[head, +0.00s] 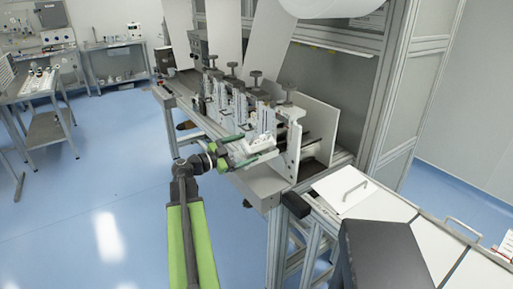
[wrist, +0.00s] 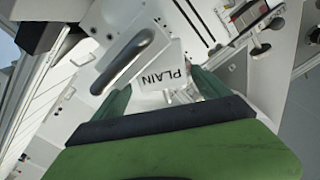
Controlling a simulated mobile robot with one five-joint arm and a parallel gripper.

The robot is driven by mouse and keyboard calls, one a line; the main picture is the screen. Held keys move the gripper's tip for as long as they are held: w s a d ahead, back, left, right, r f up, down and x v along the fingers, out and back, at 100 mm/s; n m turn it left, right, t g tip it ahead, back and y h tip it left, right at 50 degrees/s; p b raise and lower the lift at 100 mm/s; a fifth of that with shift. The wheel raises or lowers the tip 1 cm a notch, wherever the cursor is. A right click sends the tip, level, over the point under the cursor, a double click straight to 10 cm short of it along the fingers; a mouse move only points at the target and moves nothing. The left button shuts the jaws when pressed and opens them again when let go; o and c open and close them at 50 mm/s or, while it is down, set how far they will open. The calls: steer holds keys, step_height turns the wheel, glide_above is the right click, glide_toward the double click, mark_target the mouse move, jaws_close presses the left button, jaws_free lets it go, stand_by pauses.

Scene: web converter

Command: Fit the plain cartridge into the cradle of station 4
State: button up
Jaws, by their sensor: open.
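The white cartridge marked PLAIN (wrist: 157,78) lies between the two green fingers of my gripper (wrist: 165,88) in the wrist view. The fingers are open, one on each side of it, and I cannot tell whether either touches it. In the head view my gripper (head: 259,146) is at the near right end of the station row, with a white block (head: 259,148) between its fingers. The row of stations (head: 240,105) carries several black knobs. Station numbers are not readable, and I cannot tell whether the cartridge sits in a cradle.
A white panel with a bar handle (head: 342,190) lies at the right of the stations. A dark box (head: 383,258) stands in the near right. A tall metal frame (head: 393,90) rises behind the row. Blue floor (head: 100,190) is clear at the left.

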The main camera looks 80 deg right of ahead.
mark_target(255, 142)
steer(key=x, duration=0.5)
steer(key=shift+d+r, duration=0.15)
steer(key=shift+d, duration=0.05)
jaws_close()
stand_by(0.3)
